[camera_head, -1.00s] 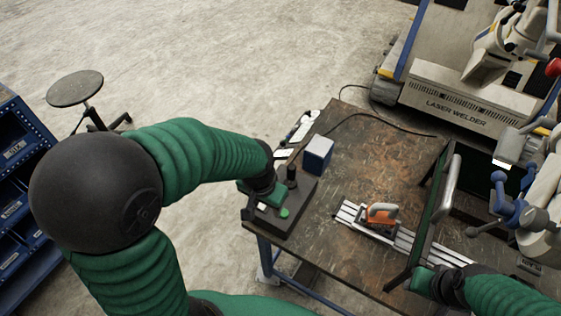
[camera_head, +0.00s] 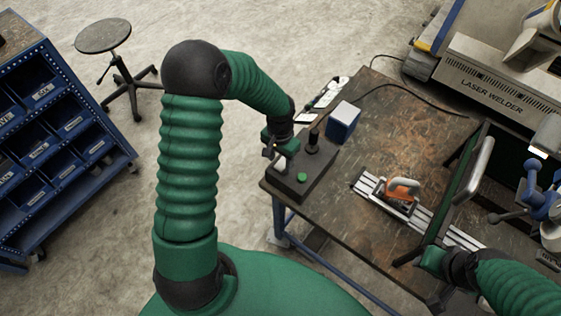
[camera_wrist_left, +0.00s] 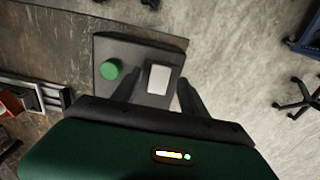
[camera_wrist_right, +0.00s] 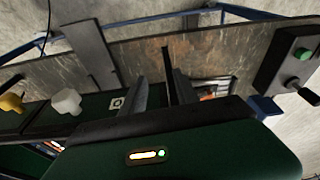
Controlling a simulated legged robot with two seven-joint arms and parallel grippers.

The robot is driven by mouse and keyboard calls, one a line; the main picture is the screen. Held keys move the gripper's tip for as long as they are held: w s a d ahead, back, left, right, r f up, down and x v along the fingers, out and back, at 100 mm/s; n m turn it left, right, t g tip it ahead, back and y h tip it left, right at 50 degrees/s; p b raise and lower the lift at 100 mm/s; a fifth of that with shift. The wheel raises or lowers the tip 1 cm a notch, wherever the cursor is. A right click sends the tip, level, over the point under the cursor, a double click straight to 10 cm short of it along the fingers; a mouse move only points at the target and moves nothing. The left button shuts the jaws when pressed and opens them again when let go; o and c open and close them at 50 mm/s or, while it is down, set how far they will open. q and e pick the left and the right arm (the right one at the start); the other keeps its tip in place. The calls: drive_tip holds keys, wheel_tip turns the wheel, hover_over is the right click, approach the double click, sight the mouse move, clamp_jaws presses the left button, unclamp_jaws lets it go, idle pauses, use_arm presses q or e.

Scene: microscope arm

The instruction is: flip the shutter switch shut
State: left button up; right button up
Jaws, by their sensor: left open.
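A dark control box (camera_head: 318,172) sits on the near left corner of the workbench. It carries a green round button (camera_head: 301,177), a black upright stick (camera_head: 313,140) and a pale rectangular switch (camera_wrist_left: 158,80). My left gripper (camera_head: 274,156) is at the box's left end. In the left wrist view its two dark fingers (camera_wrist_left: 158,92) stand apart on either side of the switch, with nothing gripped; contact cannot be told. My right gripper (camera_wrist_right: 155,65) has its fingers apart and empty, near the dark frame on the right of the bench.
A blue and white box (camera_head: 343,122) stands behind the control box. An orange device (camera_head: 401,190) sits on a slotted metal rail. A dark frame with a metal handle (camera_head: 474,168) rises at right. The middle of the bench (camera_head: 400,135) is clear.

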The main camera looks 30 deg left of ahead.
use_arm(q)
wheel_tip(320, 180, down, 2)
drive_tip(key=shift+a, duration=0.1)
